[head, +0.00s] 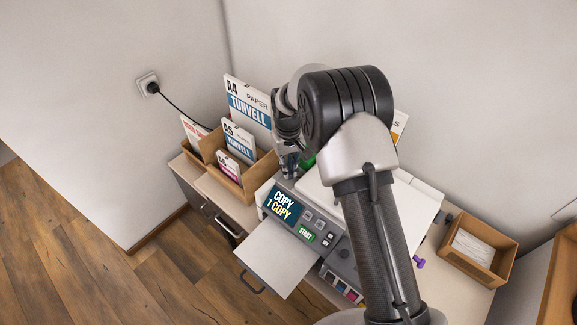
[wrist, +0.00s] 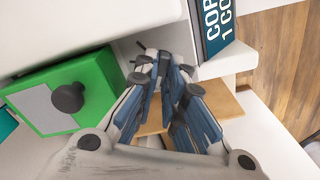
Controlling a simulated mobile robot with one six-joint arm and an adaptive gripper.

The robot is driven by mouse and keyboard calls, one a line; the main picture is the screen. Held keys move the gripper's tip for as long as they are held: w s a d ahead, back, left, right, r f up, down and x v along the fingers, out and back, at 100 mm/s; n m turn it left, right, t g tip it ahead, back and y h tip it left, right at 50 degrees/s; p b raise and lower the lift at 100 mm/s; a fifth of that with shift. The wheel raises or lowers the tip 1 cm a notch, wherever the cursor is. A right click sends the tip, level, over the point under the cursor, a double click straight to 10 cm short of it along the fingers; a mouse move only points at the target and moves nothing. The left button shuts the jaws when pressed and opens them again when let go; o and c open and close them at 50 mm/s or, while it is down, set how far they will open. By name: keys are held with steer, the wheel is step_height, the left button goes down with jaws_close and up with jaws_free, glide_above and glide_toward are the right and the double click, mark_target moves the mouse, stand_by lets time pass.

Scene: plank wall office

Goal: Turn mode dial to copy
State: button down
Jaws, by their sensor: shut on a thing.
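The printer (head: 283,222) stands on the cabinet. Its display (head: 281,203) reads "COPY" and "1 COPY". Part of the same display (wrist: 216,22) shows at the top of the wrist view. My gripper (head: 289,172) is at the printer's back left, beyond the display, and my arm covers part of the printer. In the wrist view my gripper (wrist: 162,68) has its blue-padded fingers drawn in around something small beside the display. The mode dial is hidden between the fingers, so its pointer cannot be read.
A green block with a dark knob (wrist: 68,97) is close beside the fingers. A wooden organizer (head: 262,172) with paper packs stands left of the printer. A wooden box (head: 480,246) is at the right. A white tray (head: 277,258) sticks out in front.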

steer(key=c, duration=1.7)
jaws_free()
steer(key=shift+r, duration=0.1)
step_height(320, 180, up, 12)
steer(key=shift+f, duration=0.1)
